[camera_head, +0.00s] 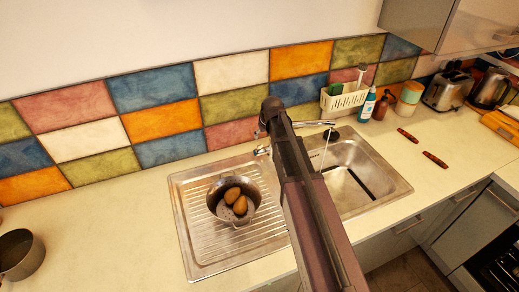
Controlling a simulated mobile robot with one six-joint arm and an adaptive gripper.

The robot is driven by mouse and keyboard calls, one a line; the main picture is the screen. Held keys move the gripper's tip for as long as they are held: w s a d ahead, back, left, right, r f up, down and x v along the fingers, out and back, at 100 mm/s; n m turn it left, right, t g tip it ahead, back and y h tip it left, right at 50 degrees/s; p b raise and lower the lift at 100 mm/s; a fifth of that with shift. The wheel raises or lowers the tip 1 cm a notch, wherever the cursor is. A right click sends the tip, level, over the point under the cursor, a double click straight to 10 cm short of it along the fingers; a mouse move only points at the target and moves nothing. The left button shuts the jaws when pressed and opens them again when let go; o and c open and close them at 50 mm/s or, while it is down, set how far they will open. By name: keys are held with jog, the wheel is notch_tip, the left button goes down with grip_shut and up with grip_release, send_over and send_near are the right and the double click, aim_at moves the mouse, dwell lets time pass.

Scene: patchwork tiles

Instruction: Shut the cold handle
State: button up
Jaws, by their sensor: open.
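A chrome tap (312,124) stands at the back of the steel sink, partly hidden behind my dark arm. Its spout reaches right over the basin, and a thin stream of water (325,152) runs from it. A small chrome part that looks like a tap handle (262,150) shows just left of my arm. I cannot tell whether it is the cold handle or how far it is turned. My arm crosses the picture from the lower middle up to the tap area. My gripper is not visible; the arm seems to hide it.
A metal colander (214,193) with several brown egg-shaped items sits on the drainboard (197,245). The basin (378,172) is at right. A white caddy (342,99), a teal bottle (367,105), a toaster (447,92) and a kettle (488,90) stand behind. A pot (22,255) is far left.

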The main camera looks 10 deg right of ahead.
aim_at(260, 149)
jog(key=shift+b+x, duration=4.5)
jog(key=shift+x, duration=0.7)
jog(key=shift+s, duration=0.1)
grip_shut()
